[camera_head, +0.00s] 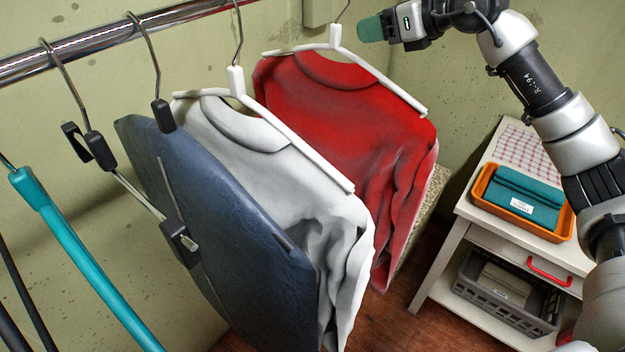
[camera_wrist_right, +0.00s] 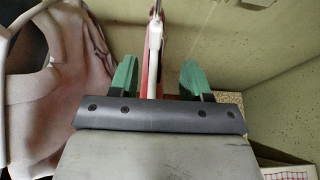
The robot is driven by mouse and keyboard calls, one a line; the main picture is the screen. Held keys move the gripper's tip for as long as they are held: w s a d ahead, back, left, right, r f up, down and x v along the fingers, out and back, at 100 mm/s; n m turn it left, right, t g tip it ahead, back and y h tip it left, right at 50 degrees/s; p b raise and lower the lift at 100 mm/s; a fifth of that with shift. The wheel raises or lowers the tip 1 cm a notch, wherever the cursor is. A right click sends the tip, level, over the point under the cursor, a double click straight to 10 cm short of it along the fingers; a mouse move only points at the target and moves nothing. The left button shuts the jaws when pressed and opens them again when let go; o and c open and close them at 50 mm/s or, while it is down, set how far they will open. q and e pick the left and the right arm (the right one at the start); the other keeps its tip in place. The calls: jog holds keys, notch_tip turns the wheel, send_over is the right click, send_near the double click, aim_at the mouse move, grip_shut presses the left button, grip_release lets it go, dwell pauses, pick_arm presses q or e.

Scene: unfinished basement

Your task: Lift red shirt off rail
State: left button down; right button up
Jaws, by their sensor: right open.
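The red shirt (camera_head: 335,115) hangs on a white hanger (camera_head: 336,38) at the right end of the hanging clothes, its hook running up out of the picture. My right gripper (camera_head: 371,28) is open, just right of the hanger's neck, with its teal fingertips facing it. In the right wrist view the two teal fingers (camera_wrist_right: 157,78) are apart, and the hanger's white neck (camera_wrist_right: 155,35) and a narrow strip of red shirt (camera_wrist_right: 146,75) show between them, ahead. No contact is visible. My left gripper is in neither view.
The chrome rail (camera_head: 100,36) crosses the upper left. A white shirt (camera_head: 265,150) and a blue garment (camera_head: 215,220) hang left of the red shirt, near teal and dark hangers. A white side table (camera_head: 478,213) with an orange tray (camera_head: 481,187) stands right.

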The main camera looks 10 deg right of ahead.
aim_at(340, 33)
jog(key=p+x, duration=0.2)
jog(key=x, duration=0.1)
jog(key=shift+w+a, duration=0.3)
jog(key=shift+w+a+f, duration=0.2)
jog(key=shift+f, duration=0.05)
jog(key=p+x, duration=0.1)
jog(key=x, duration=0.1)
jog(key=p+x, duration=0.2)
jog(key=x, duration=0.1)
jog(key=shift+a+r, duration=0.1)
jog(key=shift+a, duration=0.2)
jog(key=shift+w+a, duration=0.1)
jog(key=shift+w, duration=0.05)
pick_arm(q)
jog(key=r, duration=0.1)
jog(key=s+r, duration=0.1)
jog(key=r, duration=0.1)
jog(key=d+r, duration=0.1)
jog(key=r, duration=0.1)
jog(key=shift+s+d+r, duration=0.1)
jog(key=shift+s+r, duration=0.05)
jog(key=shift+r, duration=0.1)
pick_arm(e)
grip_shut()
